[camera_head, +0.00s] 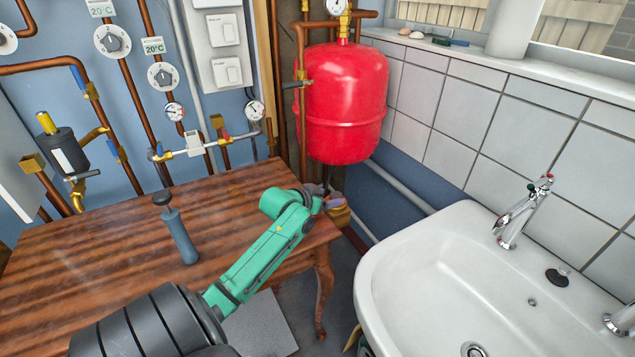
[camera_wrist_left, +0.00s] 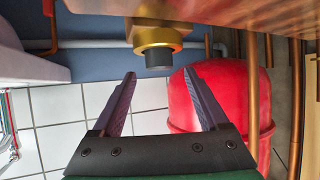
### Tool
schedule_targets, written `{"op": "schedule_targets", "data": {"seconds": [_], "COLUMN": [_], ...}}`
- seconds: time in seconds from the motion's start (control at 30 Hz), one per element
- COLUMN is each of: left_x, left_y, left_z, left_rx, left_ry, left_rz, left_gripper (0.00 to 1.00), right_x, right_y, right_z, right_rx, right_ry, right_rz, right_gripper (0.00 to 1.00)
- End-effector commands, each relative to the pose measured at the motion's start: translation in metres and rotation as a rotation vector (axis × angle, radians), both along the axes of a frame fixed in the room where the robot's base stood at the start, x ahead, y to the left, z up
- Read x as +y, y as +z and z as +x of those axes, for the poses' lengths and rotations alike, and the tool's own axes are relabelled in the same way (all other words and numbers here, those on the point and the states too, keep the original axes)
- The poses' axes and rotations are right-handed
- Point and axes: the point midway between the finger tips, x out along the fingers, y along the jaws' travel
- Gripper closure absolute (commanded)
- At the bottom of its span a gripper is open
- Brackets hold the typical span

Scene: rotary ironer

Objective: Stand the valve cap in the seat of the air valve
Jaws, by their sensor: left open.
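My left gripper (camera_head: 329,198) is beyond the wooden table's right end; its two purple-grey fingers are apart and empty. In the left wrist view the open gripper (camera_wrist_left: 160,73) faces a brass fitting (camera_wrist_left: 152,35) with a gold ring and a short dark round piece (camera_wrist_left: 158,59) at its end. That piece lies ahead, in line with the finger gap, not held. The brass fitting also shows in the head view (camera_head: 341,214), just below the gripper and partly hidden. I cannot tell for sure whether the dark piece is the valve cap. My right gripper is not in view.
The wooden table (camera_head: 100,270) carries a blue-grey handled tool (camera_head: 180,236) with a black knob. A red tank (camera_head: 345,105) hangs behind the gripper. A white sink (camera_head: 430,275) with a chrome tap (camera_head: 522,212) stands to the right. Copper pipes and gauges cover the back wall.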

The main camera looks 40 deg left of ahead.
Motion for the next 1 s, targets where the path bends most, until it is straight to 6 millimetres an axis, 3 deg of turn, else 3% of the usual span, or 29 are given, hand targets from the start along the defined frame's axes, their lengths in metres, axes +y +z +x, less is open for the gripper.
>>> {"op": "schedule_targets", "data": {"seconds": [0.1,0.3,1.0], "left_x": [-0.004,-0.007,-0.007], "left_y": [0.015,0.032,0.035], "left_z": [-0.03,-0.06,-0.063], "left_rx": [0.003,0.002,0.001], "left_ry": [-0.001,-0.001,-0.001], "left_rz": [0.002,-0.001,-0.001], "left_gripper": [0.23,0.23,0.23], "right_x": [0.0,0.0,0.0], "right_y": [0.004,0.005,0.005], "right_z": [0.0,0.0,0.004], "right_rx": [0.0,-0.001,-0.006], "right_ry": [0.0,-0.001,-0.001], "right_rz": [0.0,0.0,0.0], "right_gripper": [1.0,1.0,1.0]}}
